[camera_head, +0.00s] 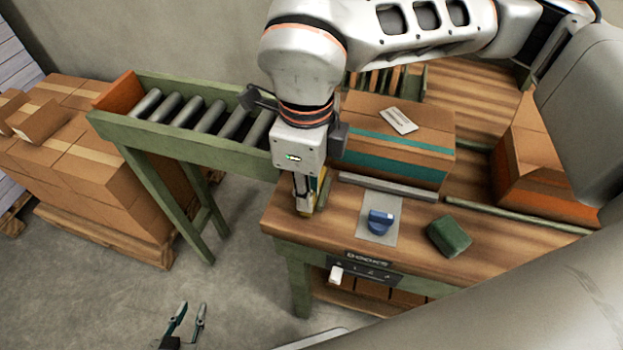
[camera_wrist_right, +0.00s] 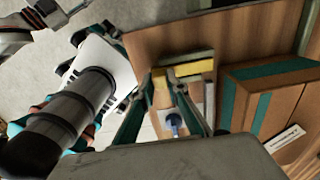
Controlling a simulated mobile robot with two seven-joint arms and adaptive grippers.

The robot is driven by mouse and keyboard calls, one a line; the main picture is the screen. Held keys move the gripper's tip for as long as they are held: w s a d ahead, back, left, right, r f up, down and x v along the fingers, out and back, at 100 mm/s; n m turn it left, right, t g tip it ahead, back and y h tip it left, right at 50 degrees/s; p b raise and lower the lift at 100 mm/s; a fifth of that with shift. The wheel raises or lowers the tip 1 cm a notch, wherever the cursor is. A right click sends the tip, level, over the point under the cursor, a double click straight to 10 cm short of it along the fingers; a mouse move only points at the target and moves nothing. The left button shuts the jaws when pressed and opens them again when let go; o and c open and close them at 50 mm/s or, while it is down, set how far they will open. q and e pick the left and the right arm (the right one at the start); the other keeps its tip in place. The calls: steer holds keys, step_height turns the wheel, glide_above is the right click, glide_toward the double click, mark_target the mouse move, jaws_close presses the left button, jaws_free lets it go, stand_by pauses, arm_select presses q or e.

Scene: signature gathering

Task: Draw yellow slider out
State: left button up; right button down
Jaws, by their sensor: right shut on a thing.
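The yellow slider (camera_wrist_right: 161,78) shows in the right wrist view between my right fingertips, near the edge of the wooden table. My right gripper (camera_head: 306,204) reaches down at the table's left end and is shut on the slider. The fingers and wrist hide most of the slider in the head view. A yellow bar (camera_wrist_right: 190,69) lies just beside the fingertips in the wrist view; I cannot tell whether it is part of the slider. My left gripper (camera_head: 188,318) is open and empty, low over the floor.
A blue knob (camera_head: 380,221) on a grey plate and a green block (camera_head: 449,236) stand on the wooden table (camera_head: 340,215). A cardboard box (camera_head: 400,140) with teal tape is behind them. A roller conveyor (camera_head: 205,120) adjoins at left. A white switch (camera_head: 336,274) is on the front.

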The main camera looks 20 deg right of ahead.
steer(key=shift+s+a, duration=0.1)
steer(key=shift+s, duration=0.1)
steer(key=c, duration=2)
jaws_free()
steer(key=shift+s+a, duration=0.1)
steer(key=shift+a, duration=0.05)
steer(key=shift+o, duration=0.2)
steer(key=shift+r, duration=0.5)
step_height(320, 180, up, 11)
